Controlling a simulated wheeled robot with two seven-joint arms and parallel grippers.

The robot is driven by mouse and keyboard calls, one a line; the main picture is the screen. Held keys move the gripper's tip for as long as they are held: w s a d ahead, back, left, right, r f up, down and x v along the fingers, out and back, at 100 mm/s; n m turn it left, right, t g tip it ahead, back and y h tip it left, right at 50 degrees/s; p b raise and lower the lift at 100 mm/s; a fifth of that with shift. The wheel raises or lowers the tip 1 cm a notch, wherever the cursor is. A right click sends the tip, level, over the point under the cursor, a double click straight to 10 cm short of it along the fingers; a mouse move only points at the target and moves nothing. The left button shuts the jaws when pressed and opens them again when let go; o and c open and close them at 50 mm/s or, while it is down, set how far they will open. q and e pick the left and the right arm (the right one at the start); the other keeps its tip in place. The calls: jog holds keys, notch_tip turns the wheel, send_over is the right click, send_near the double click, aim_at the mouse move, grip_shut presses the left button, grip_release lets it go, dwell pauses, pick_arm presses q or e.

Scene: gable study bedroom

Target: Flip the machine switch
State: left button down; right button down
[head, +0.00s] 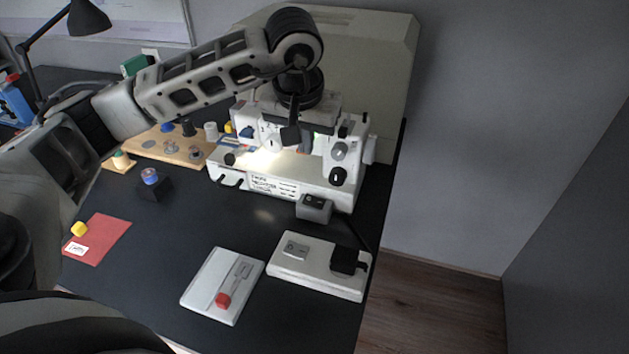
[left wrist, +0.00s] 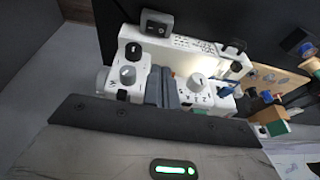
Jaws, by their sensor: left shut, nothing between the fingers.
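The white sewing machine (head: 262,180) stands at the back right of the dark desk, its lamp lit. A small grey box with a black rocker switch (head: 314,204) sits at its front right corner. The switch also shows at the top of the left wrist view (left wrist: 157,23); which way it is tipped is too small to tell. My left gripper (head: 291,135) is shut and empty, over the machine body, behind and above the switch and apart from it. Its fingers (left wrist: 162,88) point toward the machine in the left wrist view. My right gripper is not in view.
A white plate with a red-ended lever (head: 223,299) and a white power strip (head: 315,284) with a rocker and black plug lie in front. A wooden board (head: 150,145) with spools is left. A red card (head: 105,238) lies front left. A beige case (head: 385,60) stands behind.

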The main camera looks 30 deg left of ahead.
pick_arm(q)
send_over(309, 197)
jog(key=s, duration=0.1)
jog(key=f, duration=0.8)
jog(key=f+p, duration=0.1)
jog(key=f, duration=0.3)
jog(key=shift+s+d+f, duration=0.1)
jog(key=shift+d, duration=0.2)
jog(key=shift+a+f, duration=0.1)
jog(key=shift+f, duration=0.65)
